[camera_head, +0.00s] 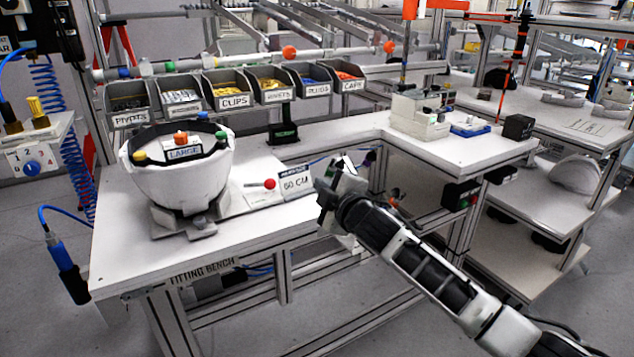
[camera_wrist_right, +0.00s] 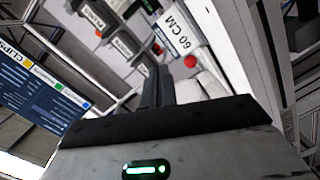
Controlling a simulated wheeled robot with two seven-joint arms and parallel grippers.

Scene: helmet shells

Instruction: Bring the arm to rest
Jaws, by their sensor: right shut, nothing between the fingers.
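My right arm comes in from the lower right in the head view. Its gripper (camera_head: 345,180) is in the air at the front edge of the fitting bench, right of the "60 CM" sign. In the right wrist view my right gripper's fingers (camera_wrist_right: 158,88) are together, with nothing held between them. My left gripper is in neither view.
The fitting bench (camera_head: 130,262) carries a white helmet shell (camera_head: 165,185) on a stand, a "60 CM" sign (camera_head: 296,182) and a red-knobbed lever (camera_head: 269,184). Labelled bins (camera_head: 235,90) line its back. A shelf unit (camera_head: 530,208) stands at right. Open floor lies in front.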

